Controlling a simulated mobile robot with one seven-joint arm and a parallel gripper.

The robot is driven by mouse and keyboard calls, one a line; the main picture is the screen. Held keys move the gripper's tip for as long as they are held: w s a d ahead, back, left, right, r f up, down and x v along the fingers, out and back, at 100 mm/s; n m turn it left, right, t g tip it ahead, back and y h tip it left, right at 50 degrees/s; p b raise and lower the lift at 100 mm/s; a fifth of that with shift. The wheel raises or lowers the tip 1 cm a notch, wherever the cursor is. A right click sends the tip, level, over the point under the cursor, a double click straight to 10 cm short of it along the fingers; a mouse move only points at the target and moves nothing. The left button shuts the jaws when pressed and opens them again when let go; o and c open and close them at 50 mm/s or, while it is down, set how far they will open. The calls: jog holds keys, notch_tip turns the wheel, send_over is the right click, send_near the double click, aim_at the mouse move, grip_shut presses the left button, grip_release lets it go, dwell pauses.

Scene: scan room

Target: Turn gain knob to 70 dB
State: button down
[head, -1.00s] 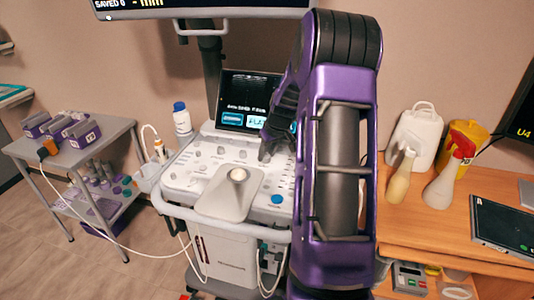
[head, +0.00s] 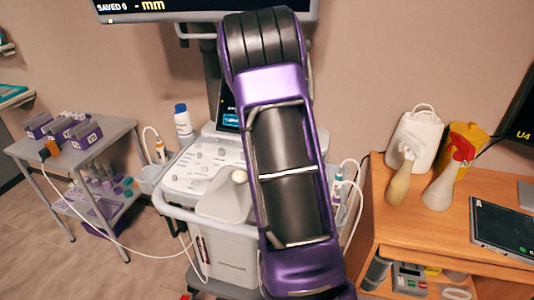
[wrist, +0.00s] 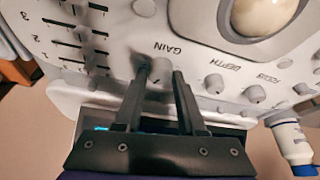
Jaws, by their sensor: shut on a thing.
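The gain knob (wrist: 159,76) is a light grey knob under the printed word GAIN on the console's white panel in the wrist view. My gripper (wrist: 162,71) has one dark finger on each side of it and is shut on it. The fingers cover parts of the knob, and its pointer and any dB value cannot be read. In the head view my purple arm stands in front of the right part of the ultrasound console (head: 190,168), hiding my gripper, the gain knob and most of the small touch screen (head: 229,119).
In the wrist view the depth knob (wrist: 214,83) and focus knob (wrist: 254,94) sit right of my fingers, sliders (wrist: 75,45) left, and the trackball (wrist: 262,14) above. A white bottle (head: 182,120) stands by the console. A wooden desk (head: 400,215) is close at right.

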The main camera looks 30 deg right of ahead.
jog(key=shift+w+a+m+g+h+p, duration=0.1)
jog(key=shift+m+g+h+p, duration=0.25)
jog(key=shift+m, duration=0.7)
jog(key=shift+w+m+g+h+p, duration=0.1)
jog(key=shift+m+g+h+p, duration=0.25)
jog(key=shift+m, duration=0.7)
jog(key=shift+s, duration=0.1)
jog(key=c, duration=0.5)
grip_release()
jog(key=p+v, duration=0.1)
jog(key=v, duration=1.6)
jog(key=shift+r+p, duration=0.25)
jog(key=shift+p, duration=0.1)
